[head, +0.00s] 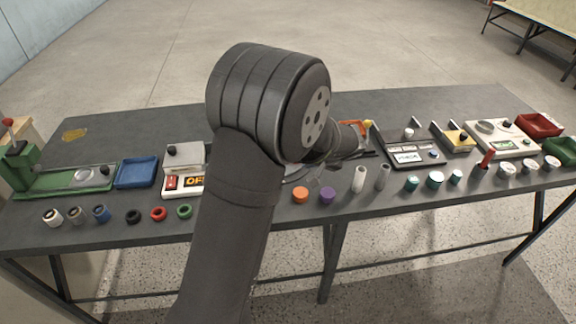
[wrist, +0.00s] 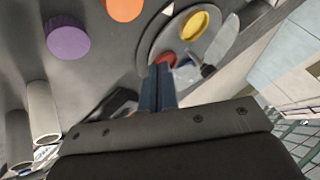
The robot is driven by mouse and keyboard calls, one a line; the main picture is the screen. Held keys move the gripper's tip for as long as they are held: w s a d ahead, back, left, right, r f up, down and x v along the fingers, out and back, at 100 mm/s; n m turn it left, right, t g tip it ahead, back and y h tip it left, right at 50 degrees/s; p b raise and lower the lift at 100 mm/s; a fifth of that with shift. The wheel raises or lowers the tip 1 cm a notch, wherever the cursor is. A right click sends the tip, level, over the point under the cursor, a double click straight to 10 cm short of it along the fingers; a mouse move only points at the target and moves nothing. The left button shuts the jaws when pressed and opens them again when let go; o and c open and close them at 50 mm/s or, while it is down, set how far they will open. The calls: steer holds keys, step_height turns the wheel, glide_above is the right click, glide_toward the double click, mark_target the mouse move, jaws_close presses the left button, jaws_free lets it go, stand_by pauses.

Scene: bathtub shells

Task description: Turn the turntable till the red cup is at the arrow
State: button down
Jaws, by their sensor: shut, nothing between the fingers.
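The turntable is a grey disc (wrist: 172,40) at the top middle of the wrist view. A yellow cup (wrist: 195,25) stands on it. The red cup (wrist: 164,59) shows only in part behind my fingertips. A pale triangle (wrist: 168,8), seemingly the arrow, lies at the disc's upper left edge, apart from the red cup. A dark knob (wrist: 207,70) shows right of my fingers. My gripper (wrist: 159,70) is shut and empty, with its tips near the red cup; I cannot tell whether they touch. In the head view my arm hides most of the turntable.
An orange disc (head: 300,195) and a purple disc (head: 327,195) lie at the table's front edge. Grey cylinders (head: 359,179) stand right of them. A box with a sign (head: 184,184) stands left of my arm. The table's back strip (head: 150,122) has free room.

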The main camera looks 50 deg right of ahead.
steer(key=x, duration=0.9)
steer(key=shift+f, duration=0.15)
steer(key=w, duration=0.3)
steer(key=shift+w+a+f, duration=0.15)
steer(key=shift+a, duration=0.25)
steer(key=shift+w+a, duration=0.15)
steer(key=shift+w, duration=0.3)
steer(key=shift+a, duration=0.1)
steer(key=shift+w+a+m, duration=0.2)
steer(key=shift+w+m, duration=0.05)
steer(key=shift+m, duration=0.05)
